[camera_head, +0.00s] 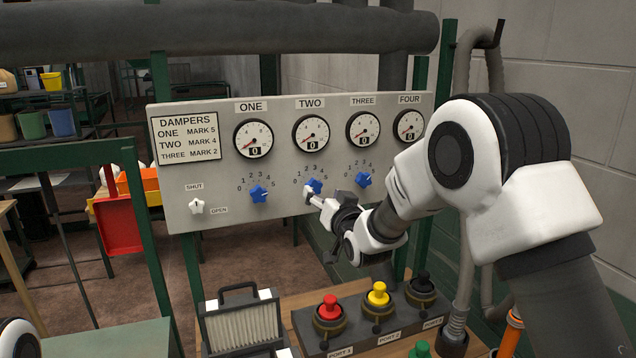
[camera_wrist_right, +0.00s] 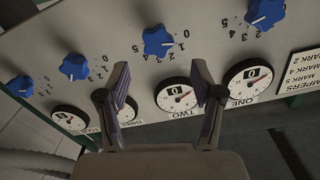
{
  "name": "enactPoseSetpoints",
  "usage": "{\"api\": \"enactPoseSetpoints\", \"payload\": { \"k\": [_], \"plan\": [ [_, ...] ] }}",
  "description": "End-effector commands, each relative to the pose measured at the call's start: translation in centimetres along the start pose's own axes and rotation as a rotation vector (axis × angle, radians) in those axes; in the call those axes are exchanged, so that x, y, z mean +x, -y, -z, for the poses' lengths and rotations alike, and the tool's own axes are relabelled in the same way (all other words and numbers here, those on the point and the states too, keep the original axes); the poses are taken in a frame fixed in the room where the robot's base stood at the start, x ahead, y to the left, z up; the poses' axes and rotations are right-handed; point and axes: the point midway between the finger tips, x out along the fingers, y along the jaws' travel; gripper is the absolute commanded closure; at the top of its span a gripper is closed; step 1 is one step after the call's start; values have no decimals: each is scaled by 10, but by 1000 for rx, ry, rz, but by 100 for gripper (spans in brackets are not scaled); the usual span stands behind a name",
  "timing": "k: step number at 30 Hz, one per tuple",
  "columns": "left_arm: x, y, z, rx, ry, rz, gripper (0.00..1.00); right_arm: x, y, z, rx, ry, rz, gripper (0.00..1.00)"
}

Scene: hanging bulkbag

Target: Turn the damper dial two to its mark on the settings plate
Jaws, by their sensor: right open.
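The blue damper dial two (camera_head: 314,186) is on the grey panel under the gauge TWO (camera_head: 311,134), which reads 0. Its scale runs up from 0. In the wrist view, turned upside down, dial two (camera_wrist_right: 158,42) shows a white pointer line towards the low end of the scale. The settings plate (camera_head: 185,137) reads ONE MARK 5, TWO MARK 4, THREE MARK 2. My right gripper (camera_head: 312,193) is at dial two, open; in the wrist view its fingers (camera_wrist_right: 160,75) stand apart, with the dial beyond the tips. Contact cannot be told. My left gripper is out of view.
Dial one (camera_head: 259,194) and dial three (camera_head: 362,179) sit close on either side of dial two. A white SHUT/OPEN knob (camera_head: 196,206) is at the panel's lower left.

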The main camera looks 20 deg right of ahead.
Motion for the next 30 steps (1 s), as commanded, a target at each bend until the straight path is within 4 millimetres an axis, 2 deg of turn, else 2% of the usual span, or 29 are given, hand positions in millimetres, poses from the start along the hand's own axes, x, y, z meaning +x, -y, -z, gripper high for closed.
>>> {"api": "enactPoseSetpoints", "payload": {
  "k": [1,3,8,17,18,22,30],
  "plan": [
    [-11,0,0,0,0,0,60,10,1,4,0,2,-1,34],
    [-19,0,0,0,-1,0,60,24,1,4,0,2,-1,34],
    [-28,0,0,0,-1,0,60,49,0,2,-1,3,-1,34],
    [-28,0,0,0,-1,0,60,55,0,-2,-1,4,-1,34],
    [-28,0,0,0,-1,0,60,55,0,-2,-1,4,-1,48],
    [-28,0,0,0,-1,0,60,55,0,-2,-1,4,-1,94],
    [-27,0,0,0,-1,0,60,54,-1,-2,5,4,-1,94]
  ]
}}
